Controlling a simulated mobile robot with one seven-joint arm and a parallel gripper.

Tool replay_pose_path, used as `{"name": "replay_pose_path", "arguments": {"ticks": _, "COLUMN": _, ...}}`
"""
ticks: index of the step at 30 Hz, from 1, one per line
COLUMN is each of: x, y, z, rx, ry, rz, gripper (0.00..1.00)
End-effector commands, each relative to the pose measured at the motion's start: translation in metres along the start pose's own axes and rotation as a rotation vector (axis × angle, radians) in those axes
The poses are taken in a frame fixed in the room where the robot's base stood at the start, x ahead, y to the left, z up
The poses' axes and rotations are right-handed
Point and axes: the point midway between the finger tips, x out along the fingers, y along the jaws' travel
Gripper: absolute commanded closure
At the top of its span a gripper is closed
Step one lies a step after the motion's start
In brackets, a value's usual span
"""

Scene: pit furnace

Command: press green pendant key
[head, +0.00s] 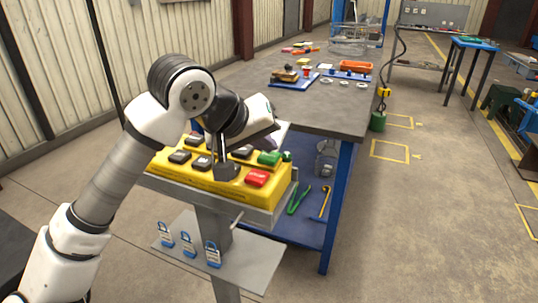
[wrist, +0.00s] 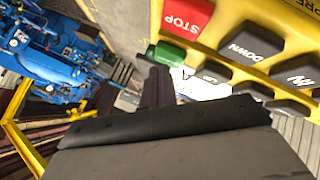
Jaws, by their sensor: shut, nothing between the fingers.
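The yellow pendant box (head: 208,180) stands on a grey post in the head view. Its green key (head: 268,158) is at the right end of the far row, close to the red key (head: 257,178). In the wrist view the green key (wrist: 168,56) lies just beyond my fingertips, beside the red STOP key (wrist: 187,17). My gripper (head: 224,168) is shut and empty, pointing down over the box, left of the green key in the head view. In the wrist view my gripper (wrist: 157,88) partly covers the area by the green key. I cannot tell whether it touches anything.
Several black keys, including DOWN (wrist: 252,40), sit beside the red and green ones. A workbench (head: 340,115) with trays and tools stands behind. The floor to the right is mostly clear.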

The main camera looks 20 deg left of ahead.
Motion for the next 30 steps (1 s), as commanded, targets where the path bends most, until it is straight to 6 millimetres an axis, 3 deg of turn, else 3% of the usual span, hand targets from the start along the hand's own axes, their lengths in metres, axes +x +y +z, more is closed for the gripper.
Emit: {"name": "replay_pose_path", "arguments": {"ticks": 30, "x": 0.006, "y": -0.0042, "z": 0.0045, "rx": 0.0, "ry": -0.001, "rz": 0.0, "gripper": 1.0}}
